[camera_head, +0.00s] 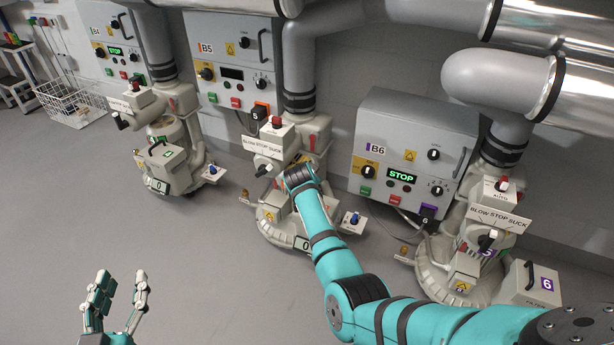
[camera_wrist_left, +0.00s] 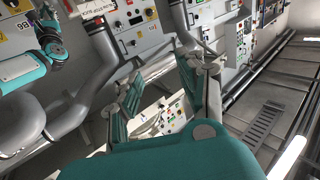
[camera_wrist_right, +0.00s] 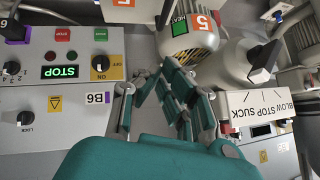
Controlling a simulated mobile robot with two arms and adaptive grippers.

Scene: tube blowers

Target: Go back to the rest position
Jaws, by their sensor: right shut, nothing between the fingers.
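My left gripper (camera_head: 115,285) is at the lower left of the head view, over bare floor, with its fingers up, apart and empty. It also shows open in the left wrist view (camera_wrist_left: 165,75). My right arm reaches across the head view to the middle blower (camera_head: 285,210); its fingers are hidden there behind the wrist. In the right wrist view the right gripper (camera_wrist_right: 158,75) has its fingertips close together with nothing between them, in front of a motor with an orange 5 label (camera_wrist_right: 195,30).
Control boxes B5 (camera_head: 235,45) and B6 (camera_head: 405,150) hang on the wall; B6 reads STOP and the B5 display is dark. The right blower (camera_head: 480,240) stands near my right arm. A wire basket (camera_head: 70,105) stands far left. Floor at left is clear.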

